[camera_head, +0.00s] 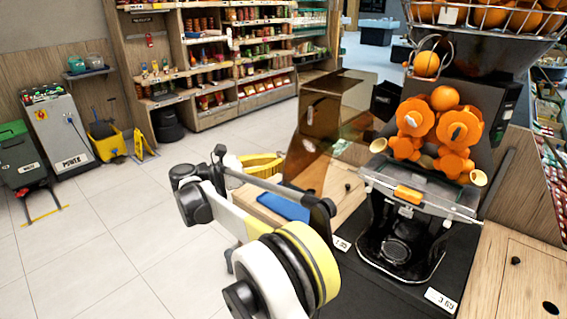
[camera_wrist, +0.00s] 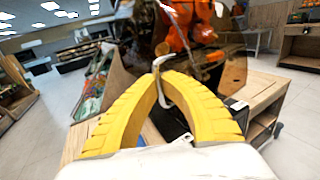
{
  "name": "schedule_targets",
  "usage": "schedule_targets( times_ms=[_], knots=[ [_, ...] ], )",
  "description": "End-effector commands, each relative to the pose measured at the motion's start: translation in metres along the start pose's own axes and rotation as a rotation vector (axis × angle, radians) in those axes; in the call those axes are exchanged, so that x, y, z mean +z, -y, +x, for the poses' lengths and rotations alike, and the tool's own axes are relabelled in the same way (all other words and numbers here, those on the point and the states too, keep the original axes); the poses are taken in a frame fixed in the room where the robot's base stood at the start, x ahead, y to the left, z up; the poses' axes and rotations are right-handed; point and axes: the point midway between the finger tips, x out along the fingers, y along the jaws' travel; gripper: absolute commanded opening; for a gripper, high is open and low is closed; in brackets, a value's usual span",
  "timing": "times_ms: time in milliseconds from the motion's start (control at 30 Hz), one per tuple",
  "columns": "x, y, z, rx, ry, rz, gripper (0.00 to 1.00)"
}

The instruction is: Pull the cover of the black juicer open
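The black juicer (camera_head: 400,215) stands on the counter at the right, with orange squeezing drums (camera_head: 430,130) exposed at its front. Its see-through brown cover (camera_head: 318,125) is swung out to the left and stands open at an angle. In the wrist view the cover (camera_wrist: 232,75) is a tinted pane beyond my fingers. My yellow gripper (camera_head: 280,160) is at the cover's outer left edge. In the wrist view my gripper's fingertips (camera_wrist: 160,70) come together around a thin pale handle (camera_wrist: 161,94). The exact contact is partly hidden.
A blue item (camera_head: 283,206) lies on the wooden counter below the cover. A wire basket of oranges (camera_head: 485,14) sits atop the juicer. Shelves (camera_head: 215,60) stand behind, and bins and a yellow mop bucket (camera_head: 108,143) at far left. The tiled floor between is clear.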

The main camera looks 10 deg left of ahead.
Motion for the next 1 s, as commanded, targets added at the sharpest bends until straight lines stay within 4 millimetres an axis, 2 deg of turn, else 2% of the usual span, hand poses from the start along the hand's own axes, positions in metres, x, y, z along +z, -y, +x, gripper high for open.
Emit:
schedule_targets(
  times_ms=[467,567,1000],
  knots=[
    [-0.0005,-0.0028,-0.0044,-0.002,-0.001,-0.001,0.00],
    [-0.0004,-0.0027,-0.0042,-0.002,-0.001,-0.001,0.30],
    [-0.0002,-0.0027,-0.0043,-0.004,0.000,0.000,0.30]
  ],
)
